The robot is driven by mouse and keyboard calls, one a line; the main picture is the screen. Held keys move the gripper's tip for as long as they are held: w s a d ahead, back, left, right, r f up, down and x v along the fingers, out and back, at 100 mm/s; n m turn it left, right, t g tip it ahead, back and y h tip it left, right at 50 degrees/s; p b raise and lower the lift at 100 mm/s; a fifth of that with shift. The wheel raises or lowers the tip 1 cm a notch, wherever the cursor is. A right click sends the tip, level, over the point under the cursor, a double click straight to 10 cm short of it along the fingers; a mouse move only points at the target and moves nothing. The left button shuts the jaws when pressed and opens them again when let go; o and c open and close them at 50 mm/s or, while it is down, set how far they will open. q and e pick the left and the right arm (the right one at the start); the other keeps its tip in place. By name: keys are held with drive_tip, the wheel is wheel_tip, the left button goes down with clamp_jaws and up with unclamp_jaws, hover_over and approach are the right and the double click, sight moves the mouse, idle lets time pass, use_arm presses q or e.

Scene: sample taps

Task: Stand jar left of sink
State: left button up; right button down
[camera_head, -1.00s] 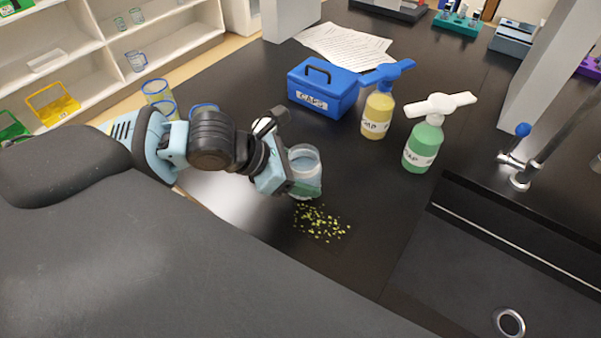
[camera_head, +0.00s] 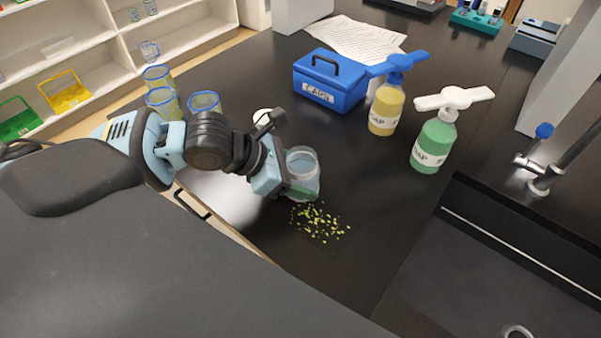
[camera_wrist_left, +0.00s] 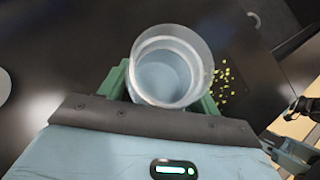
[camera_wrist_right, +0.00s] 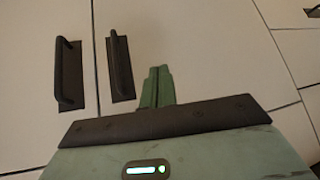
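The clear, open-topped glass jar (camera_head: 303,165) is upright over the dark counter, left of the sink (camera_head: 480,265) in the head view. My left gripper (camera_head: 298,188) is shut on it, with green fingers on both sides of the jar (camera_wrist_left: 172,68) in the left wrist view. I cannot tell whether the jar's base touches the counter. My right gripper (camera_wrist_right: 157,88) is shut and empty, its fingers together in front of pale cabinet doors. It does not show in the head view.
Yellow-green bits (camera_head: 320,222) lie scattered beside the jar. A yellow soap bottle (camera_head: 386,108), a green one (camera_head: 433,145) and a blue caps box (camera_head: 330,80) stand behind. Blue-rimmed beakers (camera_head: 162,100) are at left. The tap (camera_head: 540,175) is at right. Bare counter lies between bits and sink.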

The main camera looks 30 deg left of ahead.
use_arm(q)
drive_tip(key=o, duration=0.4)
drive_tip(key=shift+c, duration=0.2)
drive_tip(key=shift+r, duration=0.3)
drive_tip(key=shift+s+a+r, duration=0.3)
drive_tip(key=shift+a, duration=0.15)
drive_tip(key=v, duration=0.7)
drive_tip(key=shift+s+a+r, duration=0.1)
drive_tip(key=shift+v, duration=1.6)
drive_tip(key=shift+r, duration=0.1)
